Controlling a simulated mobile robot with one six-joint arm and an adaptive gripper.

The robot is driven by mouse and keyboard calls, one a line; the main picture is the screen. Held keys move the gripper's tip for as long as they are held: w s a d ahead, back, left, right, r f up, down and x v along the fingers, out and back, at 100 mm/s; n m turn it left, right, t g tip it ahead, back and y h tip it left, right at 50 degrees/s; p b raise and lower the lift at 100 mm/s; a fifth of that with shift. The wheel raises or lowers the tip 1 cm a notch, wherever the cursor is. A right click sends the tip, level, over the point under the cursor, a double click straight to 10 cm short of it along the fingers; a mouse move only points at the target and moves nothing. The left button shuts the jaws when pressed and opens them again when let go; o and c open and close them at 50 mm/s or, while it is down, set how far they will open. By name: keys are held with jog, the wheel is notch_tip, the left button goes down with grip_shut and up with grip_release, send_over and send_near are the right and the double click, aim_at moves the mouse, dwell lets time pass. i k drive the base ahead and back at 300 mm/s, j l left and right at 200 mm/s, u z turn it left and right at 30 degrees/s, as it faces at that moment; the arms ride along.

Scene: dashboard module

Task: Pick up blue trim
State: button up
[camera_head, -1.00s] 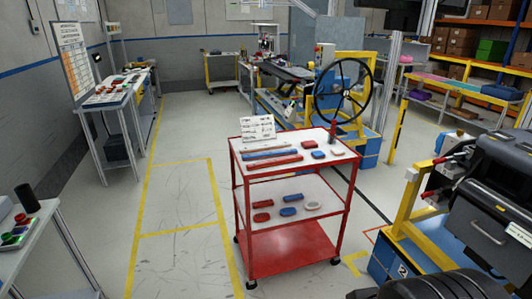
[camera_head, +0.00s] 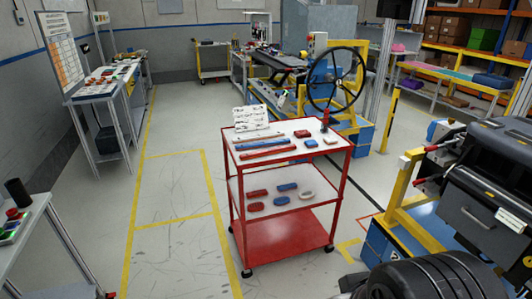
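A red cart (camera_head: 286,237) with white shelves stands in the middle of the floor. On its top shelf a long blue trim (camera_head: 263,144) lies flat, with a long red strip (camera_head: 266,153) in front of it and a pale grey strip (camera_head: 258,136) behind it. A small blue piece (camera_head: 311,143) lies to the right on the same shelf, beside a small red piece (camera_head: 302,134) and a white one (camera_head: 330,140).
The cart's lower shelf (camera_head: 240,190) holds several red, blue and white pieces. A steering wheel (camera_head: 335,78) on a blue and yellow stand is behind the cart. Dark machinery (camera_head: 490,190) stands at right. Benches line the left; marked floor (camera_head: 180,190) left of the cart is clear.

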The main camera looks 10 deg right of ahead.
aim_at(284, 141)
jog(key=z, duration=2.55)
jog(key=u, duration=2.55)
jog(key=i+l+u, duration=0.1)
jog(key=i+l, duration=0.15)
jog(key=i, duration=0.35)
jog(key=i+l+u, duration=0.1)
jog(key=i+l, duration=0.15)
jog(key=i, duration=0.3)
jog(key=i+l, duration=0.3)
jog(key=i, duration=0.3)
jog(key=i+l+u, duration=0.15)
jog(key=i+l, duration=0.2)
jog(key=i, duration=0.2)
jog(key=i+l+u, duration=0.1)
jog(key=i+l, duration=0.25)
jog(key=i, duration=0.2)
